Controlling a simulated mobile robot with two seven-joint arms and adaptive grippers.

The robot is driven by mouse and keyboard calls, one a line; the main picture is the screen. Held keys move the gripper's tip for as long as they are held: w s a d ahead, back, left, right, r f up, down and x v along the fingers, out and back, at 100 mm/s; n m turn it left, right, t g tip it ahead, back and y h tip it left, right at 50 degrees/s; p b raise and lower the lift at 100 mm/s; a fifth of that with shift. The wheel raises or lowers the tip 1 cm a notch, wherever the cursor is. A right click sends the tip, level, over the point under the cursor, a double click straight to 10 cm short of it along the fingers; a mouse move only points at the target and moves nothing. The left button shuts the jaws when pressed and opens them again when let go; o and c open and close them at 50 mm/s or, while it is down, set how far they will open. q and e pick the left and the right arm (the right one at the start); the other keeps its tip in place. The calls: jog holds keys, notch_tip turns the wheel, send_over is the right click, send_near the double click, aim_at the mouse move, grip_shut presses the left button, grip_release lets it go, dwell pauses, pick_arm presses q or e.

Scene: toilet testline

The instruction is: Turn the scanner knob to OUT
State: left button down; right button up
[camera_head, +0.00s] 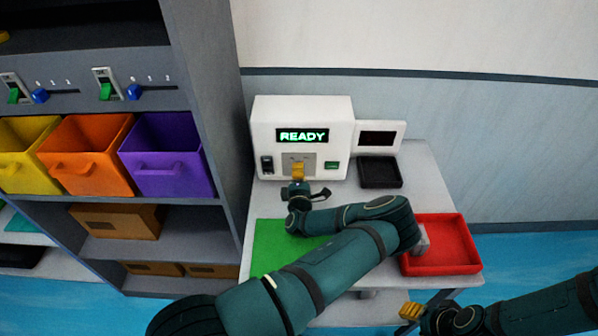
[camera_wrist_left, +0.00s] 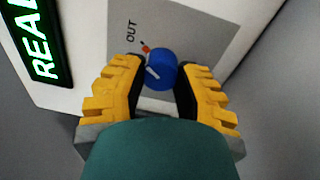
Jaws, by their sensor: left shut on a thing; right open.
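The white scanner (camera_head: 263,122) stands on the table, its screen (camera_head: 302,136) reading READY in green. Its blue knob (camera_wrist_left: 162,68) sits on a grey plate (camera_wrist_left: 205,32) and has a white pointer line. An orange dot (camera_wrist_left: 146,48) and the word OUT (camera_wrist_left: 131,31) lie beside the knob in the left wrist view. The white line does not line up clearly with the dot. My left gripper (camera_head: 298,171) is shut on the knob, with a yellow finger on each side; it hides the knob in the head view. My right gripper (camera_head: 411,311) is open, low at the right, away from the scanner.
A black switch (camera_head: 266,165) and a green button (camera_head: 331,165) flank the plate. A black tray (camera_head: 380,173), a green mat (camera_head: 270,248) and a red tray (camera_head: 440,245) are on the table. A shelf with yellow, orange and purple bins (camera_head: 168,150) stands left.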

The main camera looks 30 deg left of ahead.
pick_arm(q)
jog(key=shift+w+d+r+m, duration=0.1)
jog(key=shift+w+m, duration=0.05)
jog(key=shift+m, duration=0.15)
jog(key=c, duration=0.6)
grip_release()
jog(key=shift+s+d+f, duration=0.2)
jog(key=shift+s+d, duration=0.05)
jog(key=shift+s, duration=0.3)
jog(key=v, duration=1.1)
